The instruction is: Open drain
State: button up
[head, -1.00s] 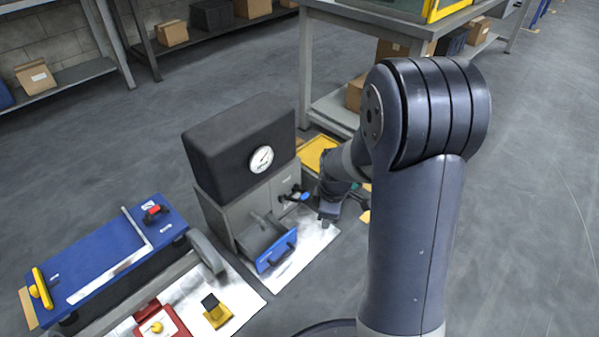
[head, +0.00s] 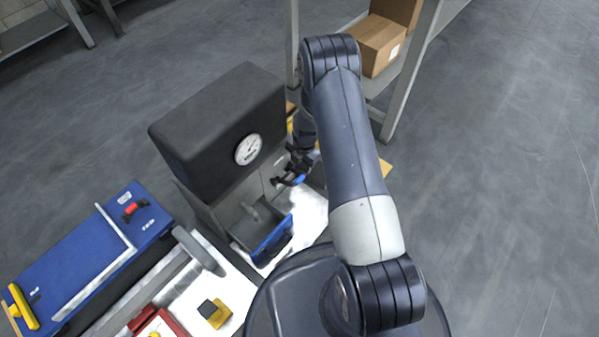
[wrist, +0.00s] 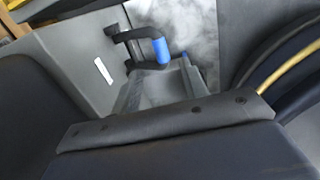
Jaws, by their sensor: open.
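The grey machine (head: 215,212) with a black upper housing (head: 220,120) stands on the floor in the head view. A small black lever with a blue end (head: 292,181), likely the drain handle, sticks out from its front, right of the open drawer (head: 262,225). The lever also shows in the wrist view (wrist: 160,49), by a panel with a white label. My gripper (head: 303,161) is open, at the machine's right front corner, close to the lever. Its fingers are small and partly hidden; I cannot tell whether they touch the lever.
The drawer has a blue front (head: 272,240) and juts out left of the lever. A round gauge (head: 248,149) is on the housing. A blue bench unit (head: 85,255) stands at the left. A shelf with cardboard boxes (head: 375,45) is behind. Floor at the right is clear.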

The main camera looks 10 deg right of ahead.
aim_at(300, 177)
jog(key=f, duration=0.3)
jog(key=f+b, duration=0.1)
jog(key=f, duration=0.1)
jog(key=f+b, duration=0.1)
jog(key=f, duration=0.2)
jog(key=shift+w+a+f, duration=0.2)
jog(key=shift+w+f, duration=0.05)
jog(key=shift+f, duration=0.05)
jog(key=shift+c, duration=0.4)
grip_shut()
